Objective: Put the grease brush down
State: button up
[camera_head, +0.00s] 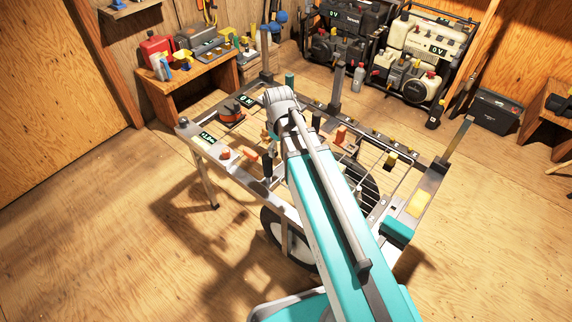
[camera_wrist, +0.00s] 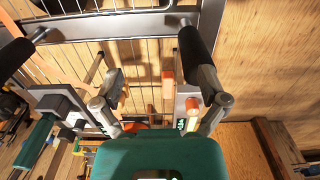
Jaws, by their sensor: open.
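My gripper (camera_wrist: 162,78) is open in the wrist view, its grey fingers spread, and I see nothing clamped between them. Beyond the gap, a small orange block (camera_wrist: 168,65) and an orange knob (camera_wrist: 192,103) show at the grey rail of the cart. I cannot tell for sure which thing is the grease brush. An orange piece (camera_head: 250,155) lies on the cart's near left part, and a red piece (camera_head: 340,135) stands right of my arm.
Upright posts (camera_head: 338,88) rise from the cart's frame. A wooden bench (camera_head: 190,88) with a red can (camera_head: 157,50) stands behind on the left. Cased units (camera_head: 425,45) stand on a rack at the back. The wooden floor (camera_head: 100,220) on the left is clear.

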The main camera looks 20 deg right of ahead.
jog(key=s+m, duration=0.7)
jog(key=shift+s, duration=0.3)
jog(key=shift+a+r, duration=0.1)
notch_tip(320, 180, up, 19)
jog(key=p, duration=1.9)
jog(key=shift+r+p, duration=0.2)
jog(key=shift+p, duration=0.1)
jog(key=c, duration=0.5)
